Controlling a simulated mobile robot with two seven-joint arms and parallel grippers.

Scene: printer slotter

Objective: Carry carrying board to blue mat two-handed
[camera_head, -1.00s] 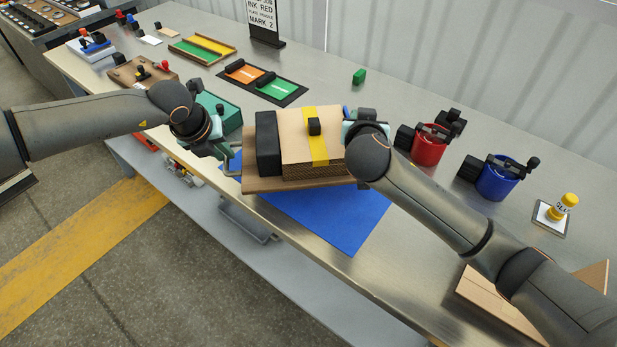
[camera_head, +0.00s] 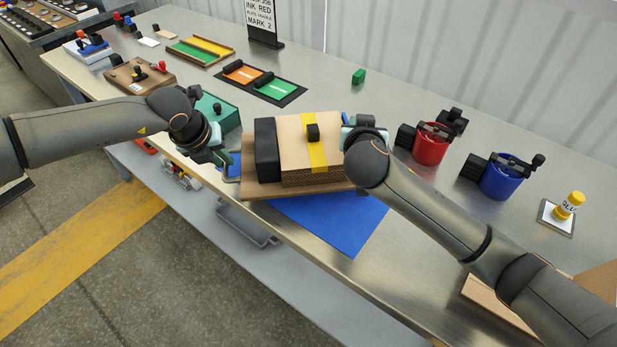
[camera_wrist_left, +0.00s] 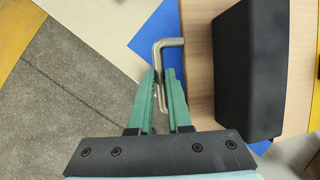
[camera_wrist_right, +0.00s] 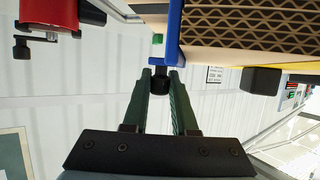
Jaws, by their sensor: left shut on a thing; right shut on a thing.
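The wooden carrying board (camera_head: 262,191) bears a cardboard stack (camera_head: 297,150) with a yellow strap and a black block (camera_head: 266,150) at its left. It overlaps the back of the blue mat (camera_head: 335,222); any gap beneath is hard to tell. My left gripper (camera_head: 222,158) is shut on a bent metal handle at the board's left end; the handle (camera_wrist_left: 162,75) shows between the fingers in the left wrist view. My right gripper (camera_wrist_right: 160,85) is shut on a black knob beside a blue plate (camera_wrist_right: 174,35) at the stack's right side. In the head view its fingers are mostly hidden.
A green box (camera_head: 217,113) stands behind my left gripper. A red cup (camera_head: 430,148) and a blue cup (camera_head: 499,180) stand right of the stack. An orange and green tray (camera_head: 263,82) lies behind. The table's front edge runs close before the mat.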

